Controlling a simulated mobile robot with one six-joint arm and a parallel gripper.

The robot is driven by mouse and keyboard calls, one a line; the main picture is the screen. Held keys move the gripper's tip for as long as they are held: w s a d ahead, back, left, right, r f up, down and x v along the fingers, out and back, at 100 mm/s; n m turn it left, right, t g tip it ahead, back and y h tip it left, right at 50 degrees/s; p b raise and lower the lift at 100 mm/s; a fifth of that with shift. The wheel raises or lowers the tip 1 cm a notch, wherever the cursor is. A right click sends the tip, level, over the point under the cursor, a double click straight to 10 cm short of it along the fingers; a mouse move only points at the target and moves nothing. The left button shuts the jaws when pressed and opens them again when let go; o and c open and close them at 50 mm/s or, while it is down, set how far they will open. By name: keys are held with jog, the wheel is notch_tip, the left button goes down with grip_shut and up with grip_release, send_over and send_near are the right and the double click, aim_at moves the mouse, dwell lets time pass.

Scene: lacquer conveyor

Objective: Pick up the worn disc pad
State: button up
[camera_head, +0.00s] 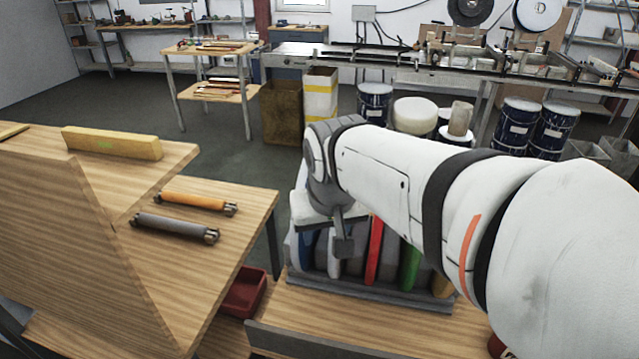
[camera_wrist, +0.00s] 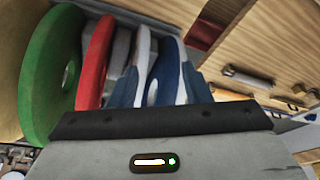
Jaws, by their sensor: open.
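Several upright disc pads stand side by side in a grey rack (camera_head: 375,293) on the wooden bench. They include a blue pad (camera_head: 307,247), a white pad (camera_head: 334,262), a red pad (camera_head: 374,252) and a green pad (camera_head: 410,266), with grey ones between. I cannot tell which pad is the worn one. My gripper (camera_head: 343,236) is open and empty, just above the rack's left-middle part. My arm hides part of the row.
An orange roller (camera_head: 195,203) and a grey roller (camera_head: 174,228) lie on the left bench, with a yellow block (camera_head: 112,143) behind. A red bin (camera_head: 244,291) sits low between the benches. Drums (camera_head: 375,103) stand along the back; the floor between is open.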

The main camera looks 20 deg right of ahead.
jog(key=w+d+r, duration=0.1)
jog(key=w, duration=0.2)
jog(key=w+d+r+m, duration=0.1)
jog(key=w+d, duration=0.1)
jog(key=w, duration=0.1)
jog(key=w+d+r+m+h, duration=0.1)
jog(key=w, duration=0.2)
jog(key=shift+d+r, duration=0.2)
jog(key=shift+d, duration=0.15)
jog(key=w+d+m, duration=0.1)
jog(key=w+d, duration=0.1)
jog(key=w, duration=0.1)
jog(key=w+d+r+m, duration=0.1)
jog(key=w+d, duration=0.2)
jog(key=w+d+r+m+h, duration=0.1)
jog(key=w+d, duration=0.2)
jog(key=shift+w+r, duration=0.15)
jog(key=shift+w, duration=0.15)
jog(key=p+x, duration=0.2)
jog(key=x, duration=0.5)
jog(key=shift+w, duration=0.2)
jog(key=shift+c, duration=0.5)
grip_shut()
